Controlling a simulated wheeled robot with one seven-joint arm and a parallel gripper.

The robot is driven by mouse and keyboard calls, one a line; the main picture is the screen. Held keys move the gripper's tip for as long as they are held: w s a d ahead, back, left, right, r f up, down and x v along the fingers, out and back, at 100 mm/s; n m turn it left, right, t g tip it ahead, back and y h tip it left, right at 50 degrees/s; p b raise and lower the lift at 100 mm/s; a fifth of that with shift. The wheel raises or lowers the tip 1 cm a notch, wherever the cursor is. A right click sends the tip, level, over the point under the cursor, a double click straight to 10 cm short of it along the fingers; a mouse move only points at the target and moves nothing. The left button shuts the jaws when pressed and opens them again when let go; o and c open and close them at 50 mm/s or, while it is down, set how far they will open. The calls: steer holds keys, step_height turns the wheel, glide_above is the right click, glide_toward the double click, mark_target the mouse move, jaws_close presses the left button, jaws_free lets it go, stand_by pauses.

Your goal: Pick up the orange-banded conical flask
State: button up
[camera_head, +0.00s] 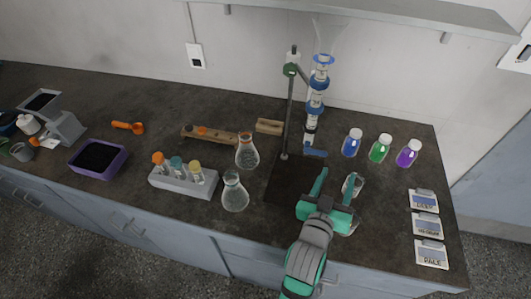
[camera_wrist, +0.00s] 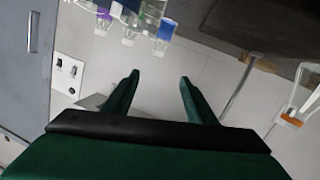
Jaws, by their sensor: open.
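The orange-banded conical flask (camera_head: 247,155) is clear glass with an orange band at its neck and stands upright on the dark bench, left of the stand. A clear flask with an orange band (camera_wrist: 303,98) also shows at the right edge of the wrist view, partly cut off. A second conical flask (camera_head: 235,195) with a greyish band stands in front of the first. My gripper (camera_head: 337,177) is open and empty, to the right of both flasks near the bench's front. Its two fingers show apart in the wrist view (camera_wrist: 159,78).
A stand base (camera_head: 284,190) with a tall glass column (camera_head: 316,97) stands between the flasks and my gripper. Clear glassware (camera_head: 353,185) is partly hidden by my gripper. A tube rack (camera_head: 182,183) stands left of the flasks. Blue, green and purple bottles (camera_head: 380,148) are at right.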

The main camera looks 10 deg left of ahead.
steer(key=w+a+n+y, duration=0.2)
steer(key=w+a+y, duration=0.25)
steer(key=a, duration=0.85)
steer(key=n+g+y, duration=0.3)
steer(key=y, duration=0.1)
glide_toward(245, 143)
steer(key=x, duration=0.2)
steer(key=d+x, duration=0.1)
steer(key=x, duration=0.2)
steer(key=shift+w, duration=0.15)
steer(key=shift+w+a+f, duration=0.1)
steer(key=shift+w+a, duration=0.05)
steer(key=shift+a, duration=0.15)
steer(key=x, duration=0.5)
steer(key=shift+a, duration=0.3)
steer(key=x, duration=0.5)
steer(key=shift+d, duration=0.1)
jaws_close()
